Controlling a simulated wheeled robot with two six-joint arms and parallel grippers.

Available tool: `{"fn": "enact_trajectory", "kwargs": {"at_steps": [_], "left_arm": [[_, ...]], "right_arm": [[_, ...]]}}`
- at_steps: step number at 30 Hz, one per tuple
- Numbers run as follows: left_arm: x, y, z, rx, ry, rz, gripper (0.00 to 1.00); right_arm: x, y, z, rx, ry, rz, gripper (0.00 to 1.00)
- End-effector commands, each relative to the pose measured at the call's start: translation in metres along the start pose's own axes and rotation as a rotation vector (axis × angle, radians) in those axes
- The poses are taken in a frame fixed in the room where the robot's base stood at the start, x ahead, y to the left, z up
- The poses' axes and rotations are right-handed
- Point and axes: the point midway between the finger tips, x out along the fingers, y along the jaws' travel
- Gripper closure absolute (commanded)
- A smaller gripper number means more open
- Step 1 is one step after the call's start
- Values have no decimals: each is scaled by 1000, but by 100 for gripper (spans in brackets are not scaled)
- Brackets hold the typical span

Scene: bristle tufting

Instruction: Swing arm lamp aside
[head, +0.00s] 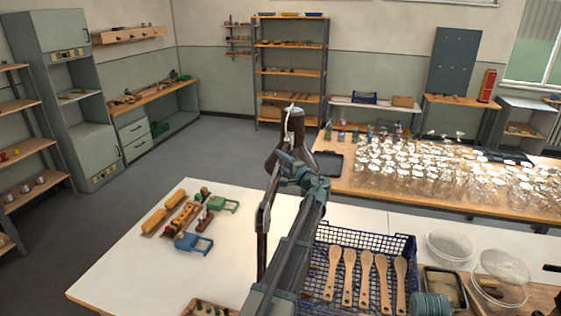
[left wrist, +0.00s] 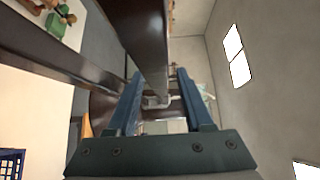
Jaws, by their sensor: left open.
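The arm lamp (head: 295,122) is dark brown. Its head is raised above the white bench, and an upright arm (head: 262,240) runs down to the bench on its left side. My left gripper (head: 303,170) reaches up from the bottom of the head view and overlaps the lamp just below its head. In the left wrist view my left gripper (left wrist: 155,98) has its two blue fingers apart. A dark lamp bar (left wrist: 140,40) runs from the top toward the gap between them. I cannot tell whether the fingers touch the lamp. My right gripper is not seen.
A blue mesh crate (head: 408,245) with several wooden brushes stands right of my left arm. Wooden blocks and small clamps (head: 193,243) lie on the white bench (head: 130,270) to the left. Clear bowls (head: 450,246) stand at right. Many glasses (head: 440,170) fill the table behind.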

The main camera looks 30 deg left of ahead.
Motion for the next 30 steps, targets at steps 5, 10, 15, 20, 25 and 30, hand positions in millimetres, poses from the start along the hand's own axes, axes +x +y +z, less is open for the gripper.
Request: {"fn": "enact_trajectory", "kwargs": {"at_steps": [5,10,15,20,25,30], "left_arm": [[-26,0,1,0,3,0,49],[-64,0,2,0,4,0,49],[-98,0,1,0,2,0,49],[-121,0,1,0,1,0,49],[-134,0,1,0,0,0,49],[-136,0,0,0,-1,0,49]], "right_arm": [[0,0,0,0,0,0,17],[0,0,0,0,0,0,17],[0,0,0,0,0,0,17],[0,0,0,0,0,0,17],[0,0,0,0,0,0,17],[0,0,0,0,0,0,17]]}}
